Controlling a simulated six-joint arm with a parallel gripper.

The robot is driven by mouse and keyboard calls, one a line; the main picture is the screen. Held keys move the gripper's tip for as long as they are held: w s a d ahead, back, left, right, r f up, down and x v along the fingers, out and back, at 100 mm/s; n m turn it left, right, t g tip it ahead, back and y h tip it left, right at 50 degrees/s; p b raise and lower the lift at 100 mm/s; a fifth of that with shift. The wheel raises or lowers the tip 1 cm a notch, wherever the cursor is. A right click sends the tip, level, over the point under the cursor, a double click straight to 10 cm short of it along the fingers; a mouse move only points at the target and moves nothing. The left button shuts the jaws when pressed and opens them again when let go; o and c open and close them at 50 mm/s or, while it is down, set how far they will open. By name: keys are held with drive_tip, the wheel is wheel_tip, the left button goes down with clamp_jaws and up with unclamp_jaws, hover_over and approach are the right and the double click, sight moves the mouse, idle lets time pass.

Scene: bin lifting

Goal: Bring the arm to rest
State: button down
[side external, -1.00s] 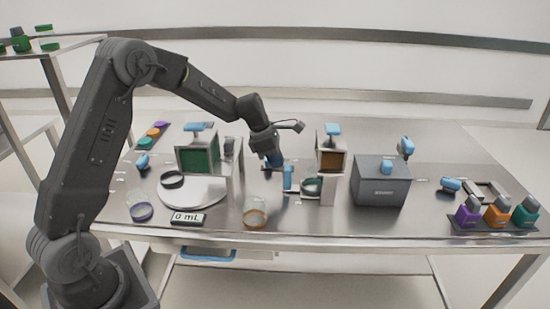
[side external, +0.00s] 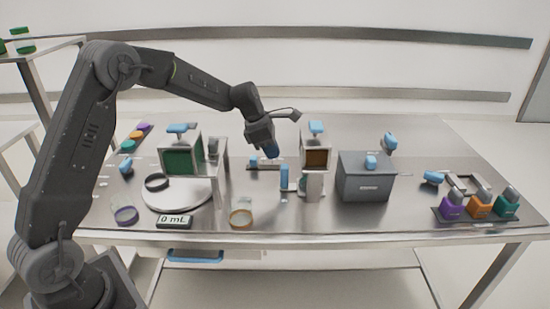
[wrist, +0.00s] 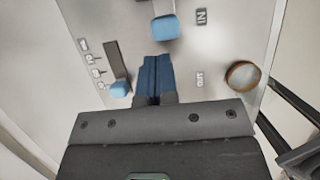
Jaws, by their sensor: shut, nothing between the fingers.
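My gripper (side external: 272,152) hangs over the middle of the steel table (side external: 400,222), pointing down, between the green-windowed box (side external: 181,160) and the brown-windowed box (side external: 316,159). In the wrist view its blue fingers (wrist: 158,80) are together with nothing between them. It appears above the table surface and clear of the blue-handled parts. A blue handle (side external: 284,177) stands just in front of it in the side view. A blue handle also shows beyond the fingers in the wrist view (wrist: 165,27).
A grey box (side external: 364,182) with a blue handle stands to the right. Purple, orange and teal bottles (side external: 479,206) stand at the far right. A glass dish with an orange rim (side external: 241,218) and a 0 mL display (side external: 174,223) are near the front edge.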

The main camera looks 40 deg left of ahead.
drive_tip(key=s+d+r+m+y, duration=0.1)
drive_tip(key=s+d+r+m, duration=0.1)
drive_tip(key=s+r+m, duration=0.75)
drive_tip(key=s+d+r+m+t+y, duration=0.1)
drive_tip(key=s+d+m, duration=0.2)
drive_tip(key=s+m, duration=0.5)
drive_tip(key=s+d+r+m+t+y, duration=0.1)
drive_tip(key=s+d+r+m, duration=0.1)
drive_tip(key=s+m, duration=0.7)
drive_tip(key=s+d, duration=0.1)
drive_tip(key=s, duration=0.6)
